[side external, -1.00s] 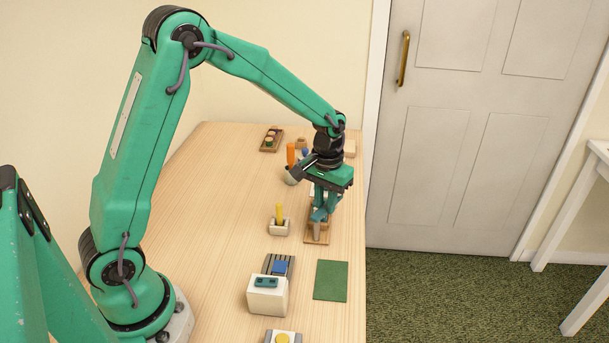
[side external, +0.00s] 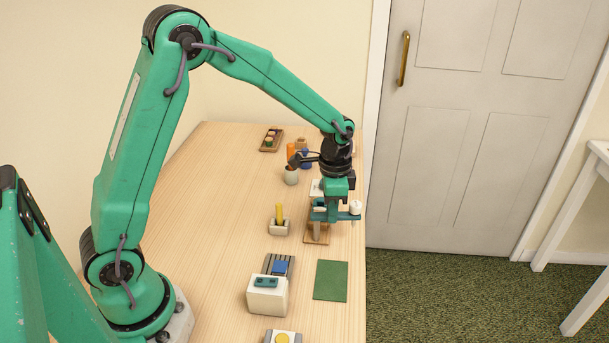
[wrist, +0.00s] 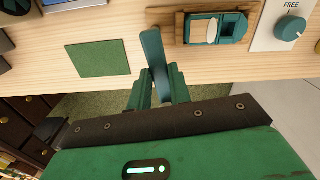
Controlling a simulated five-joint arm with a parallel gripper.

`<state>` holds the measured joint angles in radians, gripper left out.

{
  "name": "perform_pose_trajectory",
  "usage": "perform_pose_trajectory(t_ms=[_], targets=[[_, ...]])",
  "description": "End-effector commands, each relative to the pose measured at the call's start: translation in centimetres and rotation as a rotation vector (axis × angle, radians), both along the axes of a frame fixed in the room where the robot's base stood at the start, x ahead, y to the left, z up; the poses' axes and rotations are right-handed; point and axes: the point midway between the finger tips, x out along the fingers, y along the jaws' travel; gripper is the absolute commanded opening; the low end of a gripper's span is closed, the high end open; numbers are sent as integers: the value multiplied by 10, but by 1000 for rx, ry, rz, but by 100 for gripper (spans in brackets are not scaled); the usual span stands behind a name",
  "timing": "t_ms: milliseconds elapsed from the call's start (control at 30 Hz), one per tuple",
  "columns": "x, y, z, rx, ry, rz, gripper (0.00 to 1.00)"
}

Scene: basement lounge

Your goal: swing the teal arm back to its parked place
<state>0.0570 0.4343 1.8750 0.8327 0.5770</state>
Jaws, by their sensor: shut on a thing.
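A small stand on a wooden base (side external: 317,239) sits near the table's right edge in the side view. The wooden base also shows at the upper right of the wrist view (wrist: 181,28). A teal arm (side external: 344,216) reaches right from the stand in the side view, with a white piece (side external: 355,207) at its outer end. My gripper (side external: 333,208) points down over it. In the wrist view a teal bar (wrist: 152,52) stands up between the fingers of my gripper (wrist: 158,90), which is shut on it. The fingers partly hide where they grip.
A green mat (side external: 331,280) and a white box (side external: 267,295) lie nearer the camera. A block with a yellow peg (side external: 279,222) stands left of the stand, a cup (side external: 291,178) behind. A panel marked FREE has a teal knob (wrist: 291,29).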

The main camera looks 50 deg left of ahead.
Motion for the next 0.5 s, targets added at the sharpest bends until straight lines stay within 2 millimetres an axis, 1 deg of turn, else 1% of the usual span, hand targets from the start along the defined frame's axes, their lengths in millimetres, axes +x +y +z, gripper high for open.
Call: perform_pose_trajectory(t_ms=[200,500], targets=[[-2,-3,1,0,-1,-115,0],[-4,-5,1,0,-1,-169,0]])
